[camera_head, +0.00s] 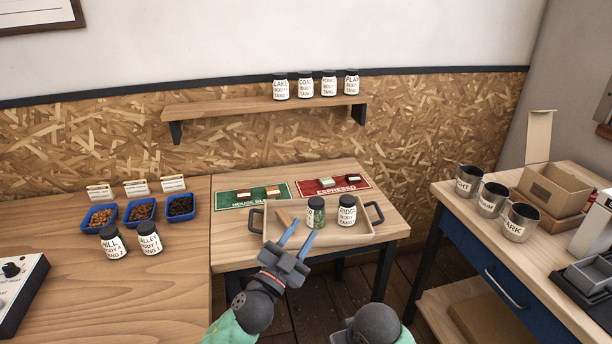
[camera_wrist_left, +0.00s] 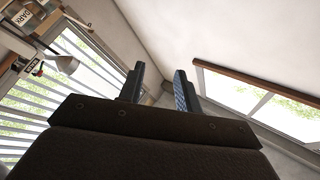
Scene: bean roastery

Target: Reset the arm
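My left gripper (camera_head: 297,236) reaches in from the bottom of the head view, with its two blue fingertips apart and nothing between them. It is in front of a wooden tray (camera_head: 268,226) and overlaps its front edge in the picture; I cannot tell how far above it. Two labelled jars stand in the tray: one with green content (camera_head: 315,213) and one darker (camera_head: 347,211). A rounded grey part of my right arm shows at the bottom; its gripper is not in view.
Two jars, the left (camera_head: 113,242) and right (camera_head: 149,239), stand near blue bean trays (camera_head: 100,217) on the left table. A green mat (camera_head: 230,199) and red mat (camera_head: 312,188) lie behind the tray. A shelf (camera_head: 220,107) holds several jars. Metal cups (camera_head: 491,199) stand right.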

